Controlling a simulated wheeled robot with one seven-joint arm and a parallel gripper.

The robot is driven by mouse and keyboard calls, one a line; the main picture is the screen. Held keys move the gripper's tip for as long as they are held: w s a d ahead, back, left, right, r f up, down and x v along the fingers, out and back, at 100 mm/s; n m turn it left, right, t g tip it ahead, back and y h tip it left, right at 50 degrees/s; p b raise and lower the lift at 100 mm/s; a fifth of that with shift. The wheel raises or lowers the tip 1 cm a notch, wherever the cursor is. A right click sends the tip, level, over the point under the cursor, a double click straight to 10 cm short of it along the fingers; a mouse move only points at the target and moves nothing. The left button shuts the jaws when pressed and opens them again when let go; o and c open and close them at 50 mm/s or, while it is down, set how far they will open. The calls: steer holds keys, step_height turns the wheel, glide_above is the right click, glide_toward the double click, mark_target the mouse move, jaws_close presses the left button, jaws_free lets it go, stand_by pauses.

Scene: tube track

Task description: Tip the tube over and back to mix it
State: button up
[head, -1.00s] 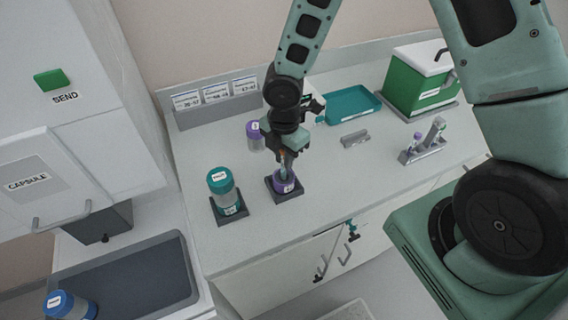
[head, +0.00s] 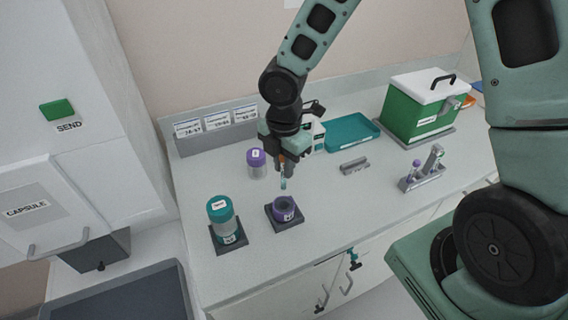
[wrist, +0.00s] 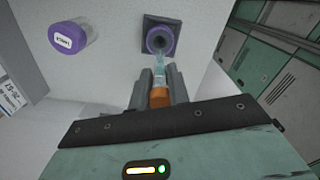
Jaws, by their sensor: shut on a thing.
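My gripper (head: 285,163) is shut on a small tube (head: 283,183), near its orange cap (wrist: 159,97). The clear, teal-tinted tube (wrist: 159,66) points down below the fingers in the head view. It hangs above an open purple-rimmed holder (head: 287,211) on a dark square base. In the wrist view, the tube's end lies in line with the holder's purple ring (wrist: 160,36); the head view shows a small gap between them.
A teal-lidded jar (head: 222,216) stands left of the holder, and a purple-lidded jar (head: 257,164) behind it. A small rack (head: 421,176) with tubes, a teal tray (head: 350,133) and a green box (head: 420,108) are to the right. The counter's front middle is clear.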

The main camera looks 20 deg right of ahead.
step_height(320, 180, up, 10)
steer(key=p, duration=0.9)
steer(key=shift+p, duration=0.4)
steer(key=shift+f, duration=0.1)
steer(key=shift+f, duration=0.1)
